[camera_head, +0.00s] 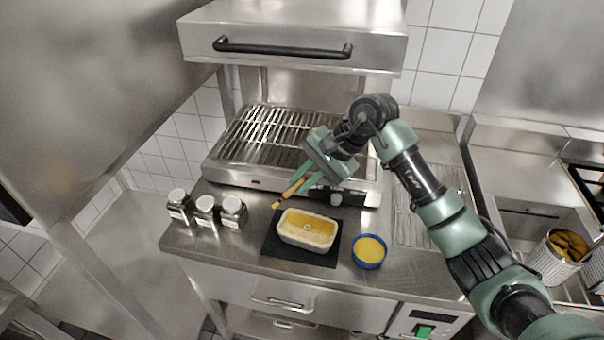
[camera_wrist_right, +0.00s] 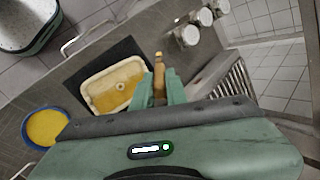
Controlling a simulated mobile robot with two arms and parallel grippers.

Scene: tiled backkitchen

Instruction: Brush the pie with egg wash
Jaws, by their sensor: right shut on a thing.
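The pie (camera_head: 309,229) sits in a pale rectangular dish on a dark mat (camera_head: 272,244) on the steel counter, its top yellow. It also shows in the right wrist view (camera_wrist_right: 113,88). A blue bowl of yellow egg wash (camera_head: 369,251) stands to the right of the mat, and in the right wrist view (camera_wrist_right: 46,127) at the left. My right gripper (camera_head: 302,181) is shut on a wooden-handled brush (camera_head: 289,192), whose yellowish tip points down-left, above the counter behind the pie. The brush shows in the right wrist view (camera_wrist_right: 159,72). My left gripper is out of view.
A steel grill (camera_head: 262,132) stands behind the pie under a hood with a black handle (camera_head: 283,47). Several lidded jars (camera_head: 205,210) stand left of the mat. A perforated container (camera_head: 556,259) with dark yellow contents is at the far right.

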